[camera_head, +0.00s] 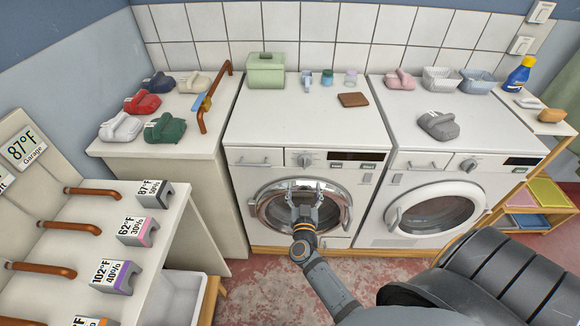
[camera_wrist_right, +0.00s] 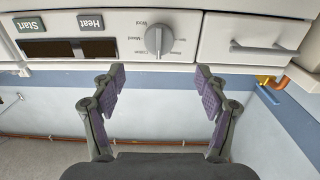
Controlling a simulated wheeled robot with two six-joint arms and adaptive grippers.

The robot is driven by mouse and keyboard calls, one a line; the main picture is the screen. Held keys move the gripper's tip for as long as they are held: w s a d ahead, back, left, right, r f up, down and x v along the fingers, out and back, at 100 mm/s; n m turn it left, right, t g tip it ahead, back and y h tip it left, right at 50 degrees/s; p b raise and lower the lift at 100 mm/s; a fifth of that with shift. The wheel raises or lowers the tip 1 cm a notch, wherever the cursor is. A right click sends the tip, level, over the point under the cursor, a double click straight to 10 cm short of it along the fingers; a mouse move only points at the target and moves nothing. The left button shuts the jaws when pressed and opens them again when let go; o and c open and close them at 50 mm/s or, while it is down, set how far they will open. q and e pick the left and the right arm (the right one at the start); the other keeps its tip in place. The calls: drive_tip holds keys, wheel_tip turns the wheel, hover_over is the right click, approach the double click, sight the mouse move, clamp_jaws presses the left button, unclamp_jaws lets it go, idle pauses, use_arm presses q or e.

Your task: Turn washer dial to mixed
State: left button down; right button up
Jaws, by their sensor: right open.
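My right gripper (camera_head: 305,196) is open and empty in front of the round door of the left white machine (camera_head: 262,125). In the right wrist view, its spread fingers (camera_wrist_right: 159,90) point up at the upside-down control panel, with the grey dial (camera_wrist_right: 159,40) ahead, centred between them. They appear apart from the dial. The dial's ridge stands nearly upright in that view. Small labels around it include one reading Mixed, to its left; which label the dial marks is unclear. The dial (camera_head: 304,160) also shows in the head view, above the gripper. My left gripper is out of view.
The right white machine (camera_head: 455,165) has a similar dial (camera_head: 468,165). Start (camera_wrist_right: 29,25) and Heat (camera_wrist_right: 91,22) buttons and a drawer (camera_wrist_right: 255,40) flank the near dial. A green box (camera_head: 266,70) and brown item (camera_head: 353,99) sit on the left machine.

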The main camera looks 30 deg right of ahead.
sight(305, 165)
drive_tip(key=x, duration=1)
drive_tip(key=shift+w+d, duration=0.15)
drive_tip(key=shift+d, duration=0.05)
drive_tip(key=c, duration=1.2)
